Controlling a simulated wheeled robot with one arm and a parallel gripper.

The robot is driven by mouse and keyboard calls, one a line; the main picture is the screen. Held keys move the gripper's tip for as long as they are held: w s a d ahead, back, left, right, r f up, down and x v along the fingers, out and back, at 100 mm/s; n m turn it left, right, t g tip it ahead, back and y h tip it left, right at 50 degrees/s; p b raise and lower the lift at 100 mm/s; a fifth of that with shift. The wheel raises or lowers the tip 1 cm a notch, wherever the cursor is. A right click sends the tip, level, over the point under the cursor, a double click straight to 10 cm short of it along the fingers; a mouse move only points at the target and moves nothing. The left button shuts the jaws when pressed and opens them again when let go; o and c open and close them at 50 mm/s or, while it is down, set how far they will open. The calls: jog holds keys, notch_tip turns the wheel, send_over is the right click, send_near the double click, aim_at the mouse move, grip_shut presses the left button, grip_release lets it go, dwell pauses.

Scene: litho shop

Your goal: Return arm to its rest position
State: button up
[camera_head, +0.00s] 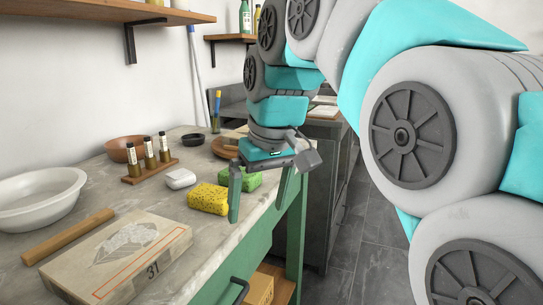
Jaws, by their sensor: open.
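My arm reaches in from the right side of the head view and bends down over the front edge of the table. My gripper (257,213) points down with its two green fingers spread apart and nothing between them. Its left finger is close to the right end of a yellow sponge (208,199). A green sponge (246,181) lies just behind the fingers, partly hidden by them. I cannot tell whether a finger touches either sponge.
The stone-topped table (150,205) holds a white basin (38,198), a wooden roller (68,237), a stone block marked 31 (118,256), a vial rack (150,168), a white soap-like piece (181,179) and a brown bowl (124,149). Open floor (372,250) lies right of the table.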

jog(key=s+d+f+m+g, duration=0.1)
jog(key=s+d+f+m, duration=0.1)
jog(key=s+d+f, duration=0.3)
jog(key=s+d+f+m+g+h, duration=0.1)
jog(key=s+d+f+m, duration=0.1)
jog(key=s+d+f, duration=0.4)
jog(key=s+d+f+m+g, duration=0.2)
jog(key=s+d+f, duration=0.4)
jog(key=s+f, duration=0.7)
notch_tip(320, 180, down, 2)
jog(key=shift+f+h, duration=0.25)
jog(key=shift+h, duration=0.15)
jog(key=shift+s, duration=0.1)
